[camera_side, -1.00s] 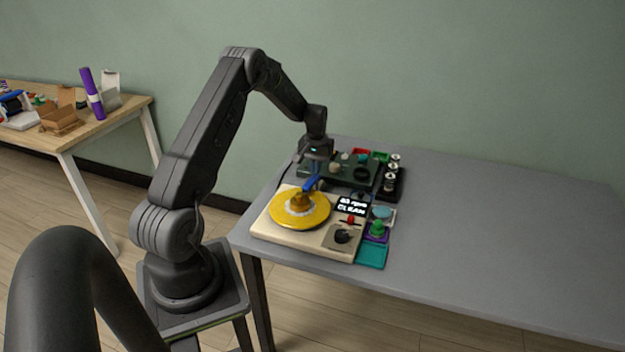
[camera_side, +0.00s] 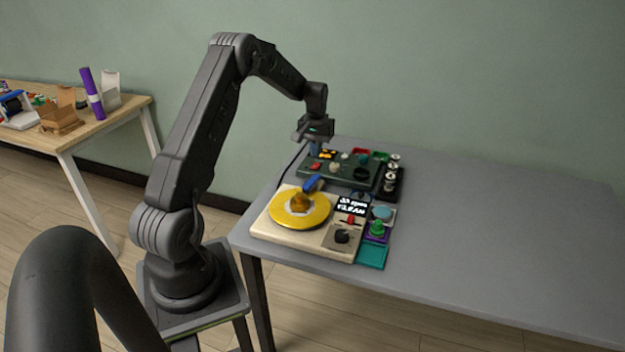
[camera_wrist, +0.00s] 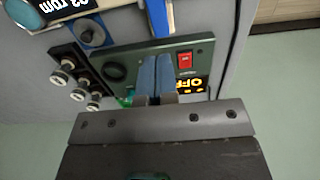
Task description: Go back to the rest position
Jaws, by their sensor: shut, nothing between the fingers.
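My gripper (camera_side: 316,148) hangs in the air over the left end of the dark green control panel (camera_side: 348,168), clear of the table. It is shut and empty; in the wrist view its two blue-grey fingers (camera_wrist: 154,76) lie together, pointing over the same panel (camera_wrist: 122,62). The beige turntable unit (camera_side: 282,225) with a yellow disc (camera_side: 284,210) stands in front of the panel, and a blue piece (camera_side: 312,184) is at the disc's back edge.
A black rack (camera_side: 389,184) with several capped bottles stands right of the panel. The grey table's (camera_side: 500,240) right side is clear. A wooden table (camera_side: 130,104) with boxes stands far left.

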